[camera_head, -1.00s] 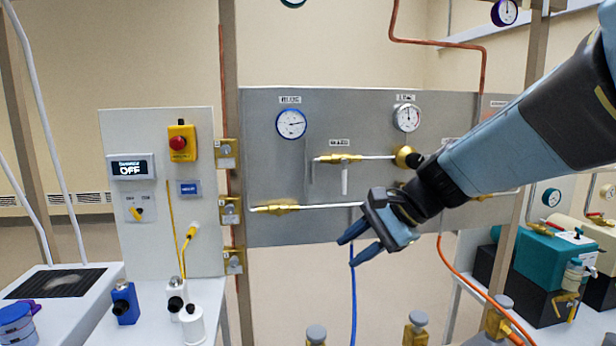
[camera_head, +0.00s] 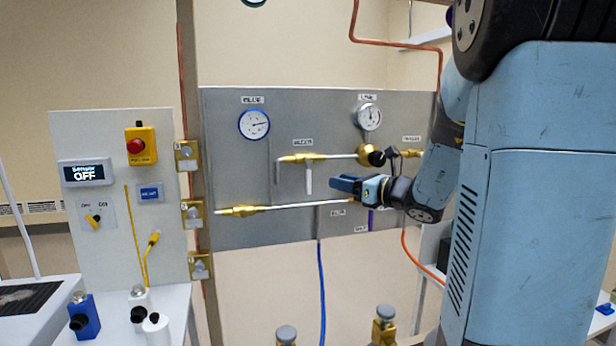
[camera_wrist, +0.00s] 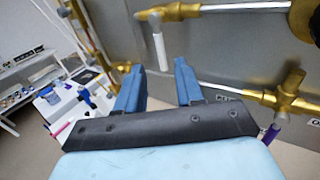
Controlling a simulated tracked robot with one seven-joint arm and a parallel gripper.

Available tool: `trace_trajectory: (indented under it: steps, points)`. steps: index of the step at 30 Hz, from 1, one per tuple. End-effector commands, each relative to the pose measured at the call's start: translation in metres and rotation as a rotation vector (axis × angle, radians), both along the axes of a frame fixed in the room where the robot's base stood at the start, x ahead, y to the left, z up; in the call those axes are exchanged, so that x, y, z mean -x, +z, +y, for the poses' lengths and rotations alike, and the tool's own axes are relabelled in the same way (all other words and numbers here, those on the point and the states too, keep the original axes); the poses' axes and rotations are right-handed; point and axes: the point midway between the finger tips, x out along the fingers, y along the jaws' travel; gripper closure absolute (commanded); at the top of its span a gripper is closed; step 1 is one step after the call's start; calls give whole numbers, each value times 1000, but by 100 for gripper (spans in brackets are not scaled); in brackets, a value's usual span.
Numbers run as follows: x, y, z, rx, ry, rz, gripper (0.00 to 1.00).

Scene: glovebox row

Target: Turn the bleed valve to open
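A brass valve (camera_head: 302,158) sits on the upper pipe of the grey panel, under a small label too blurred to read surely; I take it for the bleed valve. Its white lever (camera_head: 309,181) hangs straight down, across the pipe. In the wrist view the brass valve (camera_wrist: 180,12) is at the top, with the white lever (camera_wrist: 158,48) hanging ahead of the finger gap. My gripper (camera_head: 347,183) is open and empty, to the right of the lever. In the wrist view my gripper's blue fingers (camera_wrist: 159,82) stand apart, with nothing between them. No contact shows.
A lower pipe (camera_head: 290,206) with a brass fitting (camera_head: 240,211) runs below the lever. A black-knobbed brass regulator (camera_head: 366,154) and a gauge (camera_head: 368,117) are close above my gripper. A blue hose (camera_head: 321,290) hangs below the panel. Bottles stand on the bench at left.

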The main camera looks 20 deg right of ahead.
Motion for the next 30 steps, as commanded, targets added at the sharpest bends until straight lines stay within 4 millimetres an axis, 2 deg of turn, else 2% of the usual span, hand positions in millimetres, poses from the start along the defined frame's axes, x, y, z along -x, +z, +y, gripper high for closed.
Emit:
trace_trajectory:
  steps: [12,18,24,30]
  points:
    - [-61,-1,42,0,4,2,63]
    - [-84,-1,57,2,3,1,63]
    - [-96,0,65,1,2,0,63]
    - [-98,0,66,2,1,1,63]
